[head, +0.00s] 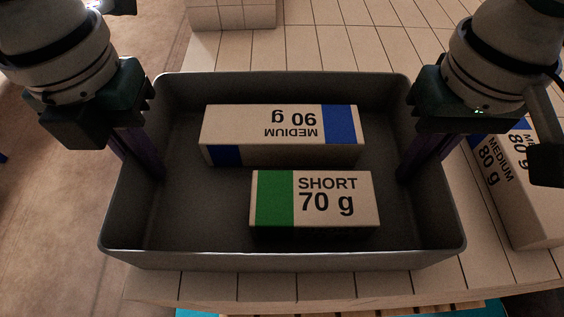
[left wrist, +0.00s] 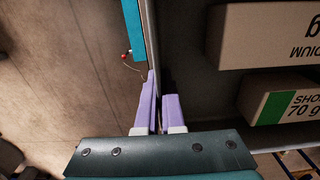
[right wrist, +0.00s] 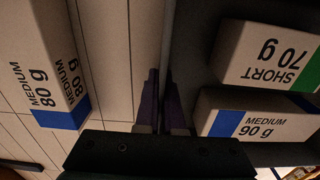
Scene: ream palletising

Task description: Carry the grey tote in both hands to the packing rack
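The grey tote (head: 290,262) fills the middle of the head view, level, and holds two ream packs. A MEDIUM 90 g pack (head: 285,130) with blue ends lies farther back. A SHORT 70 g pack (head: 335,200) with a green band lies nearer. My left gripper (head: 150,165) is at the tote's left wall; in the left wrist view its purple fingers (left wrist: 159,100) close on either side of the wall. My right gripper (head: 412,165) is at the right wall; its fingers (right wrist: 160,98) likewise pinch that wall in the right wrist view. I cannot tell whether the tote's bottom touches the surface below.
A pale panelled surface (head: 350,50) lies beneath and behind the tote. A raised pale block (head: 232,14) stands at the back. Brown floor (head: 50,220) is open at the left.

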